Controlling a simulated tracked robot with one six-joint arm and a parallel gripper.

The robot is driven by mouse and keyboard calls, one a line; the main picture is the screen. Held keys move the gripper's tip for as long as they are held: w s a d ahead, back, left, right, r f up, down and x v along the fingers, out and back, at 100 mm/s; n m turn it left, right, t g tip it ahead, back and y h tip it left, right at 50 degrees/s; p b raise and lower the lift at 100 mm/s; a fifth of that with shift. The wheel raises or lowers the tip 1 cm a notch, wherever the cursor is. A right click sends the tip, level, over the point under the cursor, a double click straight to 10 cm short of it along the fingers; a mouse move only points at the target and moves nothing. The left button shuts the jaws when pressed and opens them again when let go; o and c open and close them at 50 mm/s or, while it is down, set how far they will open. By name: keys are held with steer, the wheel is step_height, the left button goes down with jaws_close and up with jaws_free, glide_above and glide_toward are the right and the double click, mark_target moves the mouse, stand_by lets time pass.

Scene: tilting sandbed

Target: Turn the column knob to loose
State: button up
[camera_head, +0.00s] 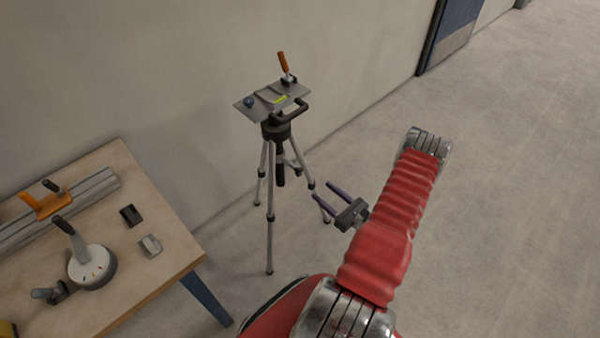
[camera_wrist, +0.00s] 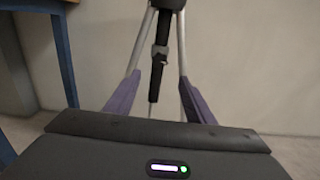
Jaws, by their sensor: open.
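A silver tripod (camera_head: 270,215) stands on the floor near the wall. Its dark centre column (camera_head: 280,175) hangs below the head, between the legs. In the wrist view the column (camera_wrist: 154,88) runs down ahead, between the two fingers. A small grey fitting (camera_wrist: 161,57) sits on it, which may be the column knob; its setting is too small to read. My gripper (camera_head: 325,195) is open, its purple fingers pointing at the tripod from the right. In the wrist view my gripper (camera_wrist: 159,82) has nothing between its fingertips, and the column appears beyond them.
The tripod head carries a tilted grey plate (camera_head: 262,102) with an orange-handled lever (camera_head: 284,64). A wooden table (camera_head: 160,225) at the left holds a dial device (camera_head: 92,266) and small blocks; its blue leg (camera_head: 207,297) is near the tripod. The floor at the right is clear.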

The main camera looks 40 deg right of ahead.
mark_target(301, 173)
steer(key=shift+w, duration=0.1)
steer(key=w, duration=1.3)
steer(key=shift+w+a, duration=0.2)
steer(key=shift+w, duration=0.1)
steer(key=shift+c, duration=0.2)
